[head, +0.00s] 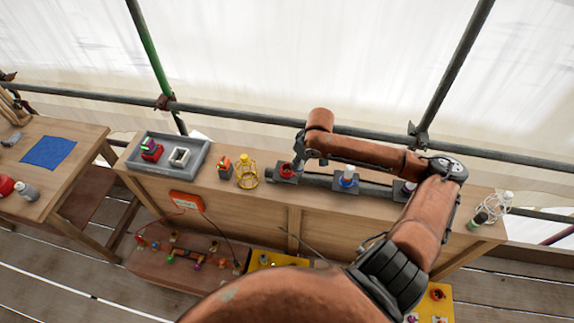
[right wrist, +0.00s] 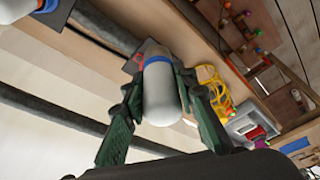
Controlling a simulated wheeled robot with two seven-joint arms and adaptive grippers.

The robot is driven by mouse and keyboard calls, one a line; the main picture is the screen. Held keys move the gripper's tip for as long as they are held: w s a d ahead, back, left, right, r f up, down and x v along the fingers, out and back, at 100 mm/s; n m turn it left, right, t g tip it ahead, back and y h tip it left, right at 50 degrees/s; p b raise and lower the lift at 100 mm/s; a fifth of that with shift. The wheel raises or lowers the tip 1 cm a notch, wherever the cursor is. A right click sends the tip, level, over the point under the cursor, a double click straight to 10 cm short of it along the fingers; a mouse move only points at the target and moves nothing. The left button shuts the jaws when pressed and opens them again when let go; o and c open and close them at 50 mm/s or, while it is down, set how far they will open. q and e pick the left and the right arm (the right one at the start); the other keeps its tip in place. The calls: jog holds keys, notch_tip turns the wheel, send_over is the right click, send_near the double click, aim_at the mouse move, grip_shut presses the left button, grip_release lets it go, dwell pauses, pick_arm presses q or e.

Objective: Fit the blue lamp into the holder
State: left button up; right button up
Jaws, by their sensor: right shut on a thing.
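My right gripper (head: 298,168) is at the leftmost dark plate on the back bench. In the right wrist view its two green fingers (right wrist: 158,100) are shut on a white rounded lamp (right wrist: 160,95) with a blue collar (right wrist: 157,61). The collar end points at a dark square holder plate, where part of a red ring (right wrist: 138,57) shows. In the head view the red holder (head: 286,170) is beside the fingers. I cannot tell whether the lamp is seated or just above it. My left gripper is not in view.
Another white lamp with a blue base (head: 347,178) stands on the middle plate. A third white-topped piece (head: 408,187) is partly behind my arm. A yellow cage (head: 246,175) and a grey tray (head: 133,160) are to the left. A dark pipe (head: 318,180) lies along the bench.

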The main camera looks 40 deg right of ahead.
jog(key=w+f, duration=0.2)
jog(key=w, duration=0.1)
jog(key=w+d+f, duration=0.1)
jog(key=w+f, duration=0.2)
jog(key=w+d+f, duration=0.1)
jog(key=w+f, duration=0.2)
jog(key=w, duration=0.1)
jog(key=shift+d+f, duration=0.1)
jog(key=shift+f, duration=0.05)
jog(key=shift+f+p, duration=0.4)
jog(key=shift+f, duration=1.1)
jog(key=o, duration=1.2)
jog(key=shift+f, duration=0.15)
